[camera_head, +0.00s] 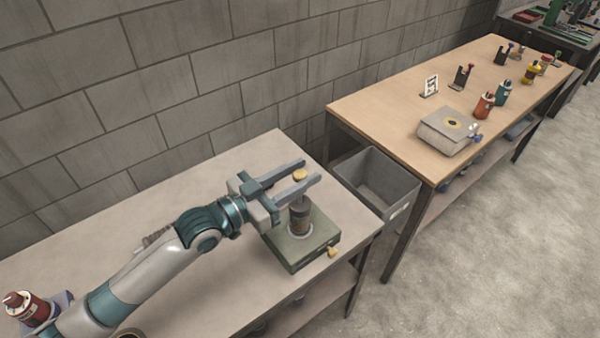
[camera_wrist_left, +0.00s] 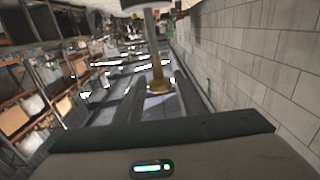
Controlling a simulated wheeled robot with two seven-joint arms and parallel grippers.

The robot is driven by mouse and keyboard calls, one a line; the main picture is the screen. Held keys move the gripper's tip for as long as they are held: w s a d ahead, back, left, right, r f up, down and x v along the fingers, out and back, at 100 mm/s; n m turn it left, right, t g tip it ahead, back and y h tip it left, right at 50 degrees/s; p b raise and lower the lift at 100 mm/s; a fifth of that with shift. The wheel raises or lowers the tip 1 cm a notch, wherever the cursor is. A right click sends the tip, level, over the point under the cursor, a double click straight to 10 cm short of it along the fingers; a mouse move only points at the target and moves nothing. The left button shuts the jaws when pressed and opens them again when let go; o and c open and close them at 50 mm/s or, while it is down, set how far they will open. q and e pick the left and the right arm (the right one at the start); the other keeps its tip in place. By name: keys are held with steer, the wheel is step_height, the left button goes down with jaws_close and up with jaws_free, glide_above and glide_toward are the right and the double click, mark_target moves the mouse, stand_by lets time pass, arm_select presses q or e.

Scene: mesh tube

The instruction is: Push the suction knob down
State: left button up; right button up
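A grey-green block base (camera_head: 285,252) sits on the near table, with a dark cylinder (camera_head: 300,213) upright on it. A round yellow knob (camera_head: 299,175) tops the cylinder. A small orange-yellow knob (camera_head: 333,252) sticks out at the base's front right side. I cannot tell which one is the suction knob. My left gripper (camera_head: 308,171) is open, its two fingers spread on either side of the top knob, near its height. Contact cannot be made out. My right gripper is out of view.
A grey bin (camera_head: 378,182) stands between the near table (camera_head: 180,215) and a wooden table (camera_head: 395,105). The wooden table holds a grey block device (camera_head: 447,132) and several small coloured parts. A red cylinder (camera_head: 30,307) stands at lower left. A block wall runs behind.

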arm_select(q)
jaws_close()
step_height(320, 180, down, 6)
steer(key=b, duration=0.3)
steer(key=shift+r+b, duration=0.25)
steer(key=shift+b, duration=0.1)
steer(key=shift+o, duration=2.2)
jaws_free()
steer(key=shift+f, duration=0.1)
